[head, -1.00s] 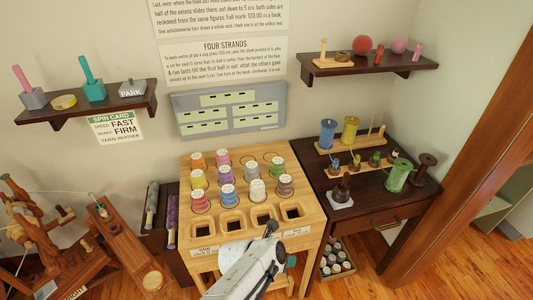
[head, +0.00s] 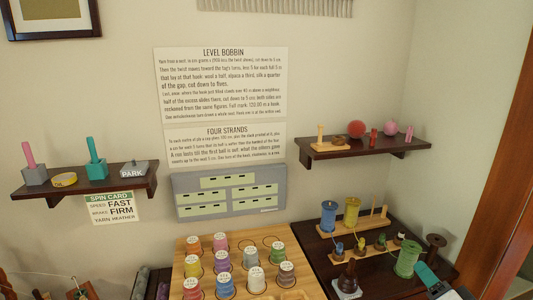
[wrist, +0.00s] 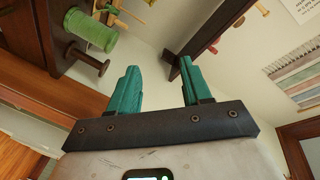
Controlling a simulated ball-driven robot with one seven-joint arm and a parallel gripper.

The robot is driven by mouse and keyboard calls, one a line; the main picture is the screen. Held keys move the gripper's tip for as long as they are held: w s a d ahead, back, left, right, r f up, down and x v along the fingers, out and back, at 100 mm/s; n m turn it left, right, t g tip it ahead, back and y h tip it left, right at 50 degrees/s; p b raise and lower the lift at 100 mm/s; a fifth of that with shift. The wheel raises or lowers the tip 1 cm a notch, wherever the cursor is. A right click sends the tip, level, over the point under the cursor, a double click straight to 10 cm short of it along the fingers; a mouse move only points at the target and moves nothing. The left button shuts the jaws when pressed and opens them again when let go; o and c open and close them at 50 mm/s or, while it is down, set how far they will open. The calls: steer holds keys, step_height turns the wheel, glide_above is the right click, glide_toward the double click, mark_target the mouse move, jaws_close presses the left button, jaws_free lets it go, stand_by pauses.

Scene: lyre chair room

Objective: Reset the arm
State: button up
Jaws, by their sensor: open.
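My gripper shows in the wrist view (wrist: 158,92) with two teal fingers spread apart and nothing between them. In the head view only a teal and dark part of my gripper (head: 440,285) shows at the lower right, in front of the dark table's right end. The wrist view is tilted, with a green spool (wrist: 90,30) and a dark spool (wrist: 88,58) at its upper left, apart from the fingers.
The dark table (head: 320,262) holds a blue spool (head: 328,216), a yellow spool (head: 351,212) and a green spool (head: 407,259). A wooden stand (head: 205,270) with several spools is left of it. Wall shelves (head: 365,149) (head: 85,192) hold small items. A wooden post (head: 500,240) stands at right.

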steer(key=s+a+f+n+g, duration=0.3)
steer(key=s+f+g, duration=0.2)
steer(key=s, duration=0.7)
steer(key=s+a+f+n+g+b, duration=0.1)
steer(key=s+a+f+n+g, duration=0.2)
steer(key=s+f, duration=0.6)
steer(key=s+a+f+n+g, duration=0.3)
steer(key=s+f+g, duration=0.4)
steer(key=s, duration=1)
steer(key=shift+s+a+f+g+b, duration=0.2)
steer(key=shift+a+g+b, duration=0.1)
steer(key=shift+a+g, duration=0.2)
steer(key=shift+w, duration=0.1)
